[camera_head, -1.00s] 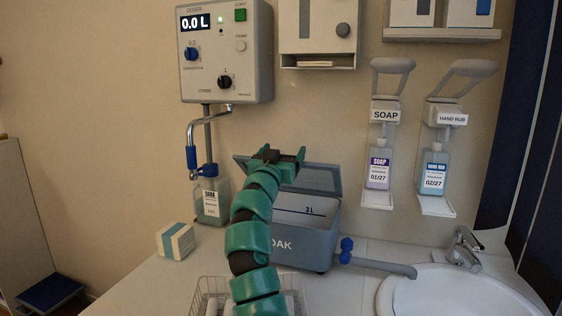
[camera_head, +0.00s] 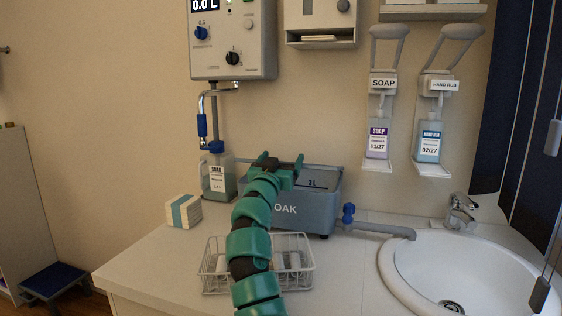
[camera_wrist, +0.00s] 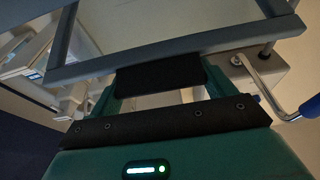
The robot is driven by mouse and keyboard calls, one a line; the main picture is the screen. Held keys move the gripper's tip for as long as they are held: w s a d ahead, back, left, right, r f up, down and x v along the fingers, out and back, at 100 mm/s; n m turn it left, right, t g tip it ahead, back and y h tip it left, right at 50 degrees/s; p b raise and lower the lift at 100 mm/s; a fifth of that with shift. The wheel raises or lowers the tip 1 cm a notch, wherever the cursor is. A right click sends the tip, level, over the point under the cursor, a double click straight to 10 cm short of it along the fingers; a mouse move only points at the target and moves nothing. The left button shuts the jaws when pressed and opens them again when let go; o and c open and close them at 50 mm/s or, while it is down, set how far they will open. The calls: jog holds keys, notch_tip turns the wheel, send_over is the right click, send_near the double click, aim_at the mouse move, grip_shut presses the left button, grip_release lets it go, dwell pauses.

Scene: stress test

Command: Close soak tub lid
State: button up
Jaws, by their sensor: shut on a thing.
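The soak tub (camera_head: 306,213) is a blue-grey box on the counter, with a "3L" mark on its inside wall. Its lid (camera_head: 322,167) shows as a thin, nearly edge-on strip along the back of the tub, and the tub's inside is still visible. My gripper (camera_head: 279,166) is at the lid, above the left part of the tub, and my green arm hides the tub's left front. In the wrist view the grey lid rim (camera_wrist: 200,45) crosses right at my gripper's fingers (camera_wrist: 160,75), which are shut on it. The exact grip contact is partly hidden.
A wire basket (camera_head: 296,268) stands in front of the tub. A bottle (camera_head: 217,178) under the wall doser (camera_head: 234,45) and a small box (camera_head: 184,211) are to the left. The tub's drain pipe (camera_head: 385,230) reaches toward the sink (camera_head: 450,270) at the right.

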jog(key=shift+a+r, duration=0.1)
jog(key=shift+a, duration=0.05)
jog(key=o, duration=1.1)
jog(key=shift+s, duration=0.1)
jog(key=shift+o, duration=1)
jog(key=shift+s+r, duration=0.15)
jog(key=s+a+p, duration=0.1)
jog(key=s+a, duration=0.3)
jog(key=s, duration=0.8)
jog(key=shift+s+f, duration=0.2)
jog(key=shift+s, duration=0.05)
